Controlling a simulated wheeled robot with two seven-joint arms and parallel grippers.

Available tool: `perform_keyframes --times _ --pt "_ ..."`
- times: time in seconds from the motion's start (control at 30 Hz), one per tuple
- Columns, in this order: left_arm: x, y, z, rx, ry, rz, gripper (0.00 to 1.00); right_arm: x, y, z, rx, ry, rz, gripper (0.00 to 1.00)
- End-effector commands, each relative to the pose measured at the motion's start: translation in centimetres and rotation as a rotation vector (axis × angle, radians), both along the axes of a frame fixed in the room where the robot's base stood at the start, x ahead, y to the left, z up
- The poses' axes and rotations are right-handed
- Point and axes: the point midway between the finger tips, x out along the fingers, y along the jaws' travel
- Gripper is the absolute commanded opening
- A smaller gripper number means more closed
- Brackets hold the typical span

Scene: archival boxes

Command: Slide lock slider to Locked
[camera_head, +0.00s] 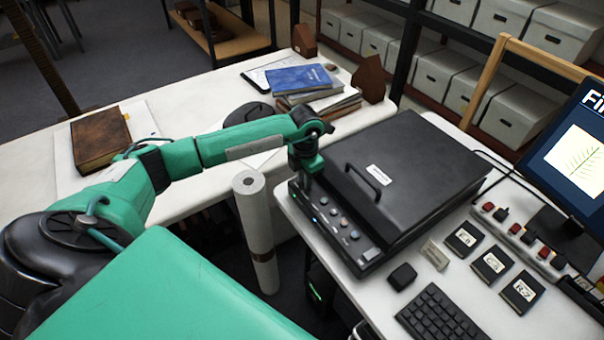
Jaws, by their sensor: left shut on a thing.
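A black flatbed scanner (400,175) with a handled lid stands on the white desk at right, its lid closed. Its front control panel (338,232) carries several round buttons, small blue lights and a grey rectangular part at the near end. My left gripper (304,184) reaches down to the far left end of this panel. It is shut on a small part there, which looks to be the lock slider; the gripper hides it, so its position and any marking cannot be read. My right gripper is not in view.
Right of the scanner are a power strip (520,237), labelled black squares (491,264), a mouse (402,276), a keyboard (440,315) and a monitor (575,150). A paper roll (254,225) stands in the gap between desks. Books (300,80) lie behind.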

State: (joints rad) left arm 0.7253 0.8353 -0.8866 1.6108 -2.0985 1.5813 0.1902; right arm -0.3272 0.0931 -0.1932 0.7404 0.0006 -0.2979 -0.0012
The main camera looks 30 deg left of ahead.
Motion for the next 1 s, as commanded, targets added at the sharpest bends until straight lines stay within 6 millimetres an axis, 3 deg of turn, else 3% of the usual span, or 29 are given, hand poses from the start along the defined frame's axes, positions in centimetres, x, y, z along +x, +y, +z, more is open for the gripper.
perform_keyframes --times 0.1,0.2,0.47,0.5,0.6,1.0 --pt "-0.8 -2.1 0.0 -0.002 0.001 -0.005 0.0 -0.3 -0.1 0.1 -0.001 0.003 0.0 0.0" --pt "-1.2 -2.9 0.0 -0.003 0.0 -0.003 0.0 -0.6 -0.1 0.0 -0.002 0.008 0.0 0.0" --pt "-1.3 -3.2 0.0 -0.005 0.001 -0.003 0.0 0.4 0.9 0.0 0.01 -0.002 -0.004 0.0" --pt "-1.3 -3.2 0.0 -0.005 0.001 -0.003 0.19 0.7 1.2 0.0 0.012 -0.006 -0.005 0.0" --pt "-1.3 -3.2 0.0 -0.005 0.001 -0.003 0.39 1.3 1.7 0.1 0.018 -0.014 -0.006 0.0" --pt "-1.2 -3.0 0.8 -0.002 -0.003 -0.002 0.4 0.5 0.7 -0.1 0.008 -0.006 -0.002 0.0"
